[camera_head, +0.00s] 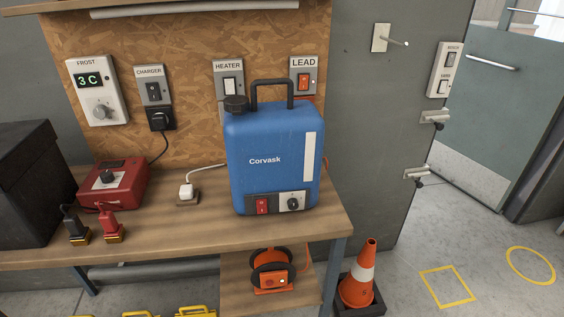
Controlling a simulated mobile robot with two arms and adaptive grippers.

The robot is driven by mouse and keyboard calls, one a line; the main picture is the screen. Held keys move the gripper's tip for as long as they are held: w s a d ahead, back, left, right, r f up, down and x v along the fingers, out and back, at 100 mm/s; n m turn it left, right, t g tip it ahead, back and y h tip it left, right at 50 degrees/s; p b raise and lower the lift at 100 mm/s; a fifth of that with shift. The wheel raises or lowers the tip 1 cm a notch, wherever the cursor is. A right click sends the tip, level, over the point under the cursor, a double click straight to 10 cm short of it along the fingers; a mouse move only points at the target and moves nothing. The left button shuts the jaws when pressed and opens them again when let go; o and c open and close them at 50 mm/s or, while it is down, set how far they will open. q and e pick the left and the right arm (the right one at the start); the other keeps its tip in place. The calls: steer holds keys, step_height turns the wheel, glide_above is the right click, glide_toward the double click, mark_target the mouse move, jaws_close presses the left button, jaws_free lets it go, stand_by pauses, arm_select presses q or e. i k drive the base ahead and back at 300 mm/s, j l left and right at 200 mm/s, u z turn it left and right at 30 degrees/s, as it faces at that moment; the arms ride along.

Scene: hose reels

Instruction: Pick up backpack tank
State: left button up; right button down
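The blue backpack tank (270,165), labelled Corvask, stands upright at the right end of the wooden workbench (170,240). It has a black carry handle (272,83) on top and a black cap at its upper left. A pale vertical strip runs down its right front. A red switch and a round dial sit on its lower front panel. Its back is hidden. Neither of my grippers shows in the head view.
A red charger box (115,184), clamps, a white plug (187,192) and a black box (32,185) share the bench. Below are an orange reel (272,272) and a traffic cone (360,275).

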mark_target(274, 150)
steer(key=i+j+z, duration=0.2)
steer(key=j, duration=0.15)
steer(key=i+j+z, duration=0.1)
steer(key=j+z, duration=0.15)
steer(key=j, duration=0.15)
steer(key=j+z, duration=0.2)
steer(key=j, duration=0.2)
steer(key=i, duration=0.05)
